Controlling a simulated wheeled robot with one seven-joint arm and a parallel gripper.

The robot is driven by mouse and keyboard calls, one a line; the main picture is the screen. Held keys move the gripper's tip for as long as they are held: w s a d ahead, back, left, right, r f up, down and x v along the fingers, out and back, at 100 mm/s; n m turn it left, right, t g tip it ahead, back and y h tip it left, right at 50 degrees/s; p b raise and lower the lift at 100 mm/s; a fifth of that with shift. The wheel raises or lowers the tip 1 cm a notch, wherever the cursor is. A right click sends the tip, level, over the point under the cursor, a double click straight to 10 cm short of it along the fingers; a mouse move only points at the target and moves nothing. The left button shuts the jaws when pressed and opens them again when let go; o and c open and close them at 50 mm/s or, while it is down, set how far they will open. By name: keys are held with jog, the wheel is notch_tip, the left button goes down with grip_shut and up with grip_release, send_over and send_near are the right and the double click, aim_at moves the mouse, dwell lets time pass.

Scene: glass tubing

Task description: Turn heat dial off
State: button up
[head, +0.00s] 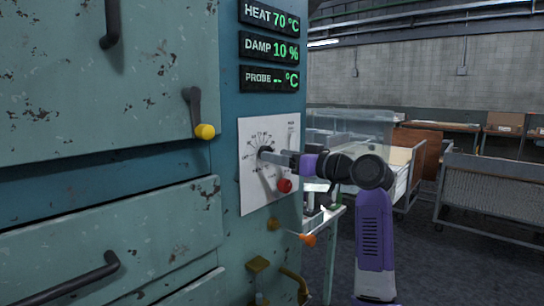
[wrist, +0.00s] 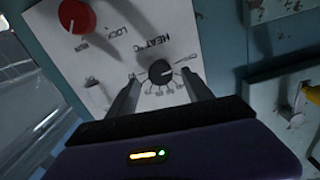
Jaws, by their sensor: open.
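The heat dial is a small black knob with a printed scale around it on a white control panel (head: 255,190). In the wrist view the dial (wrist: 160,71) sits between the two fingers of my gripper (wrist: 160,84), under the upside-down word HEAT. My gripper is open, with one finger on each side of the dial; I cannot tell whether either touches it. In the head view my gripper (head: 270,155) reaches the panel from the right and partly covers the dial. The display (head: 270,18) reads HEAT 70 °C.
A red knob (head: 284,185) is on the same panel, below right of the dial. A yellow-ended lever (head: 204,131) is to the left on the cabinet. An orange-handled valve (head: 308,239) sticks out below the panel. Open floor and carts (head: 490,190) are at right.

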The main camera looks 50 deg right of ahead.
jog(key=shift+s, duration=2.15)
jog(key=s+d+r+m+t+h, duration=0.2)
jog(key=d+r+m+h, duration=0.2)
jog(key=h, duration=0.2)
jog(key=s+a+f+m+h+p, duration=0.1)
jog(key=s+a+f, duration=0.2)
jog(key=a+f, duration=0.4)
jog(key=s+a+f+g+h+p, duration=0.1)
jog(key=s+a+f, duration=0.25)
jog(key=f, duration=0.45)
jog(key=s+a+f+m+h+p, duration=0.1)
jog(key=s+a+f, duration=0.2)
jog(key=a+f, duration=0.4)
jog(key=s+a+f+n+g+y+p, duration=0.1)
jog(key=s+a+f+n+g+y, duration=0.1)
jog(key=s+a+f, duration=0.4)
jog(key=s+a+f+n+g+y+p, duration=0.2)
jog(key=s+a+f+n+y, duration=0.3)
jog(key=s+a, duration=1.1)
jog(key=s+f+y, duration=0.1)
jog(key=s+y, duration=0.1)
jog(key=s, duration=0.2)
jog(key=shift+s+a, duration=0.25)
jog(key=shift+s, duration=0.15)
